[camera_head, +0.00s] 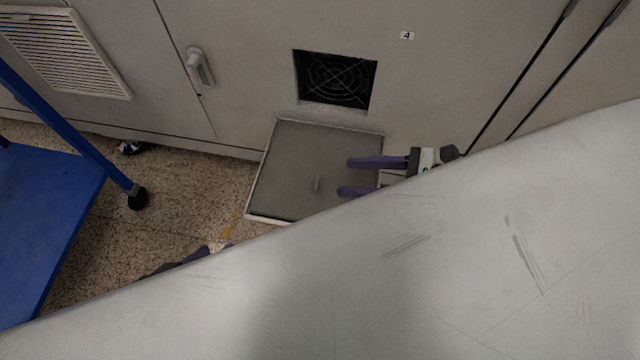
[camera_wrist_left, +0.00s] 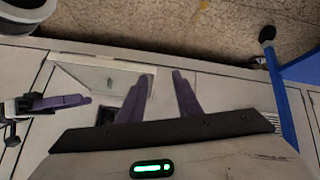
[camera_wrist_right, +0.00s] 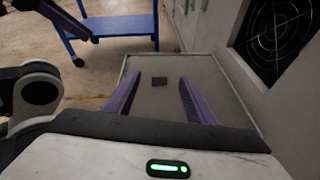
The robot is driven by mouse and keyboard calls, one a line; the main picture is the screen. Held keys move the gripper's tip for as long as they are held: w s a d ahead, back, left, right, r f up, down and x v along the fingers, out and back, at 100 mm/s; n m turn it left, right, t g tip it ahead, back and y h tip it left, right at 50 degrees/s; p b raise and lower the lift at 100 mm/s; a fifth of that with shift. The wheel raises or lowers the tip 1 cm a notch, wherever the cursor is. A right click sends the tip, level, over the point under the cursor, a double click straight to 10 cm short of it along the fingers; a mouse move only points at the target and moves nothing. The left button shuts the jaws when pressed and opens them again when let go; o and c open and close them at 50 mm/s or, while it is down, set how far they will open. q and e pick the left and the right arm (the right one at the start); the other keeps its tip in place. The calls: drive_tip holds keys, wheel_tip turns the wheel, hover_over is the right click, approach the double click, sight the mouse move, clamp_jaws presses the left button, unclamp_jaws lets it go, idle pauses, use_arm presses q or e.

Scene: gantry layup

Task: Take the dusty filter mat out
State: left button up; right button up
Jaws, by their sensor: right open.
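The filter mat (camera_head: 290,165) is a grey sheet lying in a pale-framed cover (camera_head: 268,219), which is folded down below the square fan opening (camera_head: 336,79).
A grey cabinet wall with a door handle (camera_head: 199,68) and a louvred vent (camera_head: 66,52) runs behind. A blue cart (camera_head: 45,210) stands at the left. Speckled floor (camera_head: 180,190) is free between cart and cover. A large pale surface blocks the lower head view.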

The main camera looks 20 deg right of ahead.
sight(317, 181)
drive_tip(key=shift+s+d+f+n+g, duration=0.1)
drive_tip(key=shift+f+n+g, duration=0.05)
drive_tip(key=shift+f+n, duration=0.3)
drive_tip(key=shift+s+d+f+n+g, duration=0.1)
drive_tip(key=shift+f+n+g, duration=0.05)
drive_tip(key=shift+f+n, duration=0.3)
drive_tip(key=shift+w+a+f+b, duration=0.15)
drive_tip(key=shift+a+f+b, duration=0.05)
drive_tip(key=shift+a+b, duration=0.1)
drive_tip(key=x, duration=0.4)
drive_tip(key=b+x, duration=0.2)
drive_tip(key=x, duration=0.2)
drive_tip(key=shift+w+f, duration=0.15)
drive_tip(key=shift+w, duration=0.2)
drive_tip(key=shift+w+a+f, duration=0.15)
drive_tip(key=shift+w+a, duration=0.1)
drive_tip(key=shift+a, duration=0.05)
drive_tip(key=c, duration=1.1)
use_arm(q)
drive_tip(key=shift+w+d+r+t+h, duration=0.3)
drive_tip(key=shift+d+r+t+h, duration=0.25)
drive_tip(key=shift+d+r, duration=0.25)
